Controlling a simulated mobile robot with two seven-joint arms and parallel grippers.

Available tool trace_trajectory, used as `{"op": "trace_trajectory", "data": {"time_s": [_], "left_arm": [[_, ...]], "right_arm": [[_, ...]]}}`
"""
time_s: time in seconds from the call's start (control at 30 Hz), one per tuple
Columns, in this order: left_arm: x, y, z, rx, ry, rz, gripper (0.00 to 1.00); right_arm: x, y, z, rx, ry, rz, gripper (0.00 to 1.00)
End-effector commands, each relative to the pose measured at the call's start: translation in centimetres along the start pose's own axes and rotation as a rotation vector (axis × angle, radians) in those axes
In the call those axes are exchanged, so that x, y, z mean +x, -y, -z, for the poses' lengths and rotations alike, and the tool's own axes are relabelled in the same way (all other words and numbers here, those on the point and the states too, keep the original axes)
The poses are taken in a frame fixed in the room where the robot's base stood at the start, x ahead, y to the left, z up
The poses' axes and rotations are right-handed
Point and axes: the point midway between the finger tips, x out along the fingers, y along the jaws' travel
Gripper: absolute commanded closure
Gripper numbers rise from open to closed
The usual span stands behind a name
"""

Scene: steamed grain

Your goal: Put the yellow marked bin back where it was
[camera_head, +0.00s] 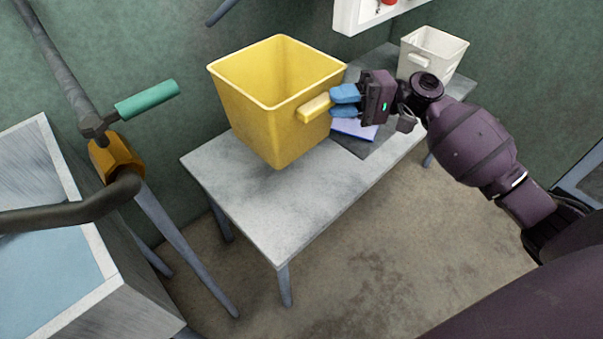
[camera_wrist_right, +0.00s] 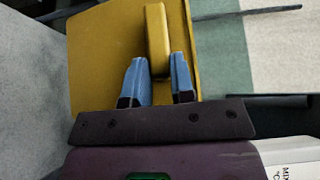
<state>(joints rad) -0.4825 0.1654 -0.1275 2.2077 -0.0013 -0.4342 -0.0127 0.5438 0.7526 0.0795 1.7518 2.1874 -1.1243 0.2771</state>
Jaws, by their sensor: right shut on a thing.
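A yellow bin (camera_head: 265,110) with a square open top and a side handle is over the left part of the grey table (camera_head: 265,205) in the head view. It is slightly tilted, and its lower end appears close to the tabletop; I cannot tell whether it touches. My right gripper (camera_head: 333,102) is shut on the bin's handle from the right. In the right wrist view the blue fingers (camera_wrist_right: 160,80) sit on both sides of the yellow handle (camera_wrist_right: 157,38). The bin's mark is not visible. My left gripper is not in view.
A pipe with a green handle (camera_head: 147,98) and a light blue-topped box (camera_head: 50,250) stand left. The table's front is clear.

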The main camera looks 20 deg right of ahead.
Motion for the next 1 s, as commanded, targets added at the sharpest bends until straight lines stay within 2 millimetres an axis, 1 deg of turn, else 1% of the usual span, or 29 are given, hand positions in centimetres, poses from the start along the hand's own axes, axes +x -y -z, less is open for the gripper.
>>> {"op": "trace_trajectory", "data": {"time_s": [0.03, 0.1, 0.3, 0.5, 0.63, 0.83, 0.87, 1.0], "left_arm": [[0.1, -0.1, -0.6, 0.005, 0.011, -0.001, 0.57], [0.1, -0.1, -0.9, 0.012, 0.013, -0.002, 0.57], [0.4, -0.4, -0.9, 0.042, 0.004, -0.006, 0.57], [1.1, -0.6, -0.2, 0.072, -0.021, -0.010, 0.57], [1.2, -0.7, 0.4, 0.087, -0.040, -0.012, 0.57], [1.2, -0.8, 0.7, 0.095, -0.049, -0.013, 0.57], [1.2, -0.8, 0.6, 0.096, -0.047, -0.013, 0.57], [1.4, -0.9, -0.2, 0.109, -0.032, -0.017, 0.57]], "right_arm": [[0.0, -1.4, 0.0, 0.007, 0.000, 0.000, 1.00], [0.0, -3.0, -0.1, 0.010, 0.000, -0.001, 1.00], [0.0, -7.4, -0.1, 0.013, 0.000, -0.001, 1.00], [0.0, -11.4, -0.2, 0.012, 0.000, -0.002, 1.00], [0.0, -12.9, -0.2, 0.007, 0.000, -0.001, 1.00], [0.0, -13.7, -0.1, 0.004, 0.000, 0.001, 1.00], [0.0, -14.1, -0.1, 0.005, 0.000, 0.001, 1.00], [0.0, -16.6, -0.2, 0.010, -0.001, -0.001, 1.00]]}}
